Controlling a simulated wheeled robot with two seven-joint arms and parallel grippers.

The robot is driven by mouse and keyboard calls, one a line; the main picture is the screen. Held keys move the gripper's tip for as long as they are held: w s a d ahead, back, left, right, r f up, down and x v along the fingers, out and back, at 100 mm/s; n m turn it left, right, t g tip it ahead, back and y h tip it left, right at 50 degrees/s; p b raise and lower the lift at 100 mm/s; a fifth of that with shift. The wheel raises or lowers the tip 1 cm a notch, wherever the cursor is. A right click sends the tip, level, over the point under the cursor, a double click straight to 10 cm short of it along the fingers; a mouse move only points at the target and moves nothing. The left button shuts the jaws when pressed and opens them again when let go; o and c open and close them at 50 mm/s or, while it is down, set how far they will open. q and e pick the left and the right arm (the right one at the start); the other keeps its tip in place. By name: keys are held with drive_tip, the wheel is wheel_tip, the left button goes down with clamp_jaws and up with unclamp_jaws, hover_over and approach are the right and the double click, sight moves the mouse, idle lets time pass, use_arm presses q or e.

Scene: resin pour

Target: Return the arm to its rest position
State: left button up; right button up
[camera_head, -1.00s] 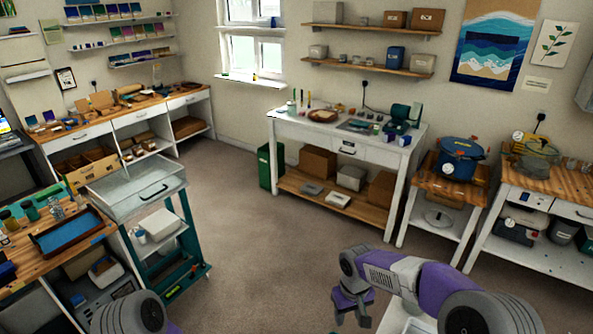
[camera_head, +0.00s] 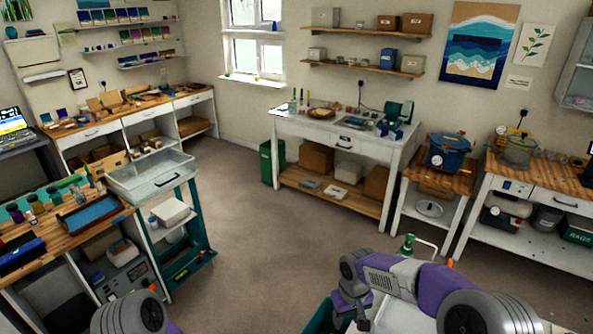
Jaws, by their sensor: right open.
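My right arm, purple and grey, comes in from the lower right and is bent. My right gripper (camera_head: 350,308) hangs at its end, pointing down, open, with nothing seen between the fingers. It is above a teal and white piece of furniture (camera_head: 398,318) at the bottom edge, and I cannot tell if they touch. Of my left arm only a grey, ribbed joint shows at the bottom left. My left gripper is out of view.
A green cart (camera_head: 205,247) with a clear-topped tray (camera_head: 150,174) stands at left beside a wooden workbench (camera_head: 60,243). A white table (camera_head: 375,145) stands at the back wall, with a blue pot (camera_head: 448,155) to its right. The grey floor (camera_head: 265,240) between is clear.

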wheel_tip(320, 180, down, 13)
drive_tip(key=a+y+b, duration=0.2)
drive_tip(key=b, duration=0.2)
use_arm(q)
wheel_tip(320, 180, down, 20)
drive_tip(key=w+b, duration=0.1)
drive_tip(key=b, duration=1.4)
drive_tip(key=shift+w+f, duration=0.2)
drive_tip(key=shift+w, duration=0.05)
use_arm(e)
drive_tip(key=s+f+m, duration=0.2)
drive_tip(key=s+f, duration=0.4)
drive_tip(key=f, duration=0.4)
drive_tip(key=s+a+f+m+y, duration=0.1)
drive_tip(key=s+f+m, duration=0.1)
drive_tip(key=s+f, duration=0.4)
drive_tip(key=s+f+m+y, duration=0.1)
drive_tip(key=s+f, duration=0.6)
drive_tip(key=f, duration=0.7)
drive_tip(key=shift+a+m+t, duration=0.25)
drive_tip(key=shift+m+t, duration=0.05)
drive_tip(key=shift+m, duration=0.1)
